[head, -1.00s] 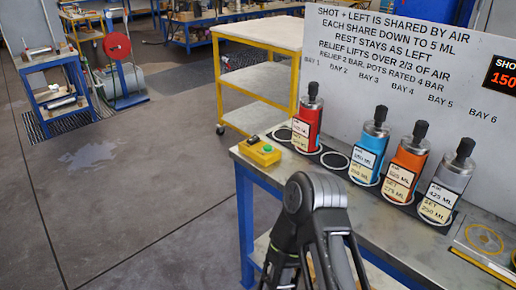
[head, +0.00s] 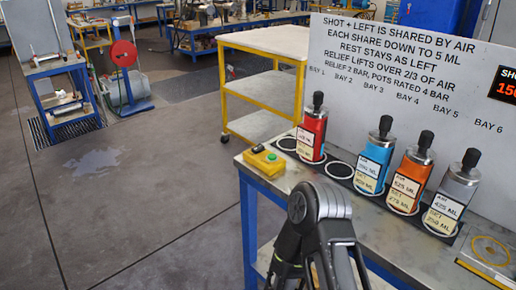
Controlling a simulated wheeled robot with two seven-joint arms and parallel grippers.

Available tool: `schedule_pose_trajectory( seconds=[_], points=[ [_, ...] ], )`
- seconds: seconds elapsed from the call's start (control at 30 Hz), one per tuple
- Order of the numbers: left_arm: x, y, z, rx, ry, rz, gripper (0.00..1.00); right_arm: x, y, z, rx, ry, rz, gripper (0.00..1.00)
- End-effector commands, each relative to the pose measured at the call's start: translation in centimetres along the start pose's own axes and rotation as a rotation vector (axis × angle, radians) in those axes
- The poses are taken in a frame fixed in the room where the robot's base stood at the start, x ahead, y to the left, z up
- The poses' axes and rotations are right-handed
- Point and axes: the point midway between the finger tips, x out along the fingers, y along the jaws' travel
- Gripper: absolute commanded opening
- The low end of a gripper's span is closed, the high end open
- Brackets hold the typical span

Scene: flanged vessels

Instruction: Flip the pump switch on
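One of my dark arms rises from the bottom centre, in front of the bench. Its bent joint shows, but no gripper fingertips can be made out. Neither gripper is seen at the yellow box, and nothing touches the box.
Red (head: 312,134), blue (head: 374,162), orange (head: 409,181) and grey (head: 453,195) vessels with black tops stand in a row on the bench. A white sign board (head: 400,90) stands behind them. A yellow-framed cart (head: 262,85) is beyond.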

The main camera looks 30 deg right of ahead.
Motion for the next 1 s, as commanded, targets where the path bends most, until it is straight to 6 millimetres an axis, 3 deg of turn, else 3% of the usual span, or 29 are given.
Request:
schedule_pose_trajectory(
  seconds=[0.13, 0.77, 1.0],
  points=[
    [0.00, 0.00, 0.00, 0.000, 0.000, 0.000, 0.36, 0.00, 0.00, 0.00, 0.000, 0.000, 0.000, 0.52],
    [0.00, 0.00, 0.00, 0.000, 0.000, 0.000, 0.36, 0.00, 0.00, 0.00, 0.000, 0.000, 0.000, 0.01],
    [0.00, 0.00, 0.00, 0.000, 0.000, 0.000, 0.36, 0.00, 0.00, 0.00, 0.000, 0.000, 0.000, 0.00]
  ],
)
